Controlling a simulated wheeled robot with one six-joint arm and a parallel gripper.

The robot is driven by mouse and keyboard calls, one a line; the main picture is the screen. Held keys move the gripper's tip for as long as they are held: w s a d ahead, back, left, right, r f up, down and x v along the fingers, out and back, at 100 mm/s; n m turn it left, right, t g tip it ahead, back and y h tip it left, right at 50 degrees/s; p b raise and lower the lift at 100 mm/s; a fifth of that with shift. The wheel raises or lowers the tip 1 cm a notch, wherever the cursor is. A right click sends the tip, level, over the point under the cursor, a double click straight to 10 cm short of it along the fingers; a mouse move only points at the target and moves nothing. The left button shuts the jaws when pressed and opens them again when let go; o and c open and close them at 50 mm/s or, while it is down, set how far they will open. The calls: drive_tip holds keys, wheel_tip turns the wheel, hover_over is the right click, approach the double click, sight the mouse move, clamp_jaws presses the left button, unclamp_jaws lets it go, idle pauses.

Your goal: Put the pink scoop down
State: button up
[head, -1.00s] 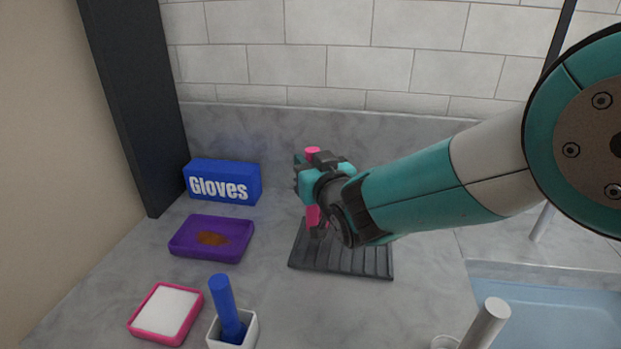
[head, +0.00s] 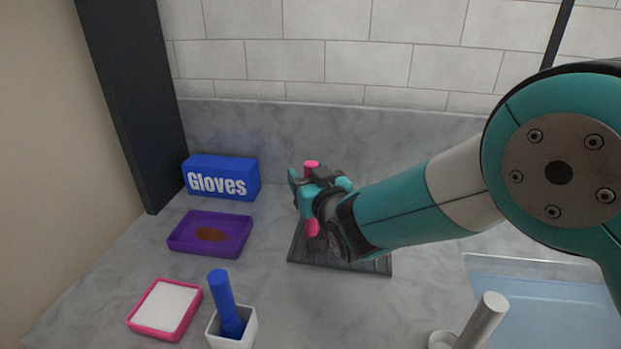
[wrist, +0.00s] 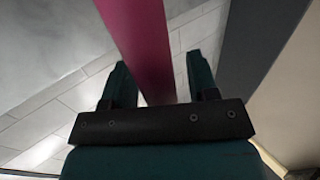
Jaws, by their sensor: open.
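The pink scoop (head: 312,228) stands upright over the dark ribbed mat (head: 372,264). Its top end shows just above my gripper (head: 305,190) in the head view, and its lower part shows below. In the wrist view the pink shaft (wrist: 140,45) runs between the two fingers of my gripper (wrist: 160,78), with gaps on both sides. My gripper is open around the shaft. The scoop's lower end is partly hidden behind my wrist, so I cannot tell exactly how it rests on the mat.
A blue gloves box (head: 222,178), a purple tray (head: 180,238) with brown powder and a pink-rimmed white dish (head: 165,306) are at left. A blue-handled tool (head: 224,300) stands in a white holder (head: 232,338). A sink (head: 540,300) and grey faucet (head: 484,318) are at right.

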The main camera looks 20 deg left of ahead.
drive_tip(key=shift+r, duration=0.25)
drive_tip(key=b+v, duration=0.3)
drive_tip(key=v, duration=0.9)
drive_tip(key=shift+b, duration=0.4)
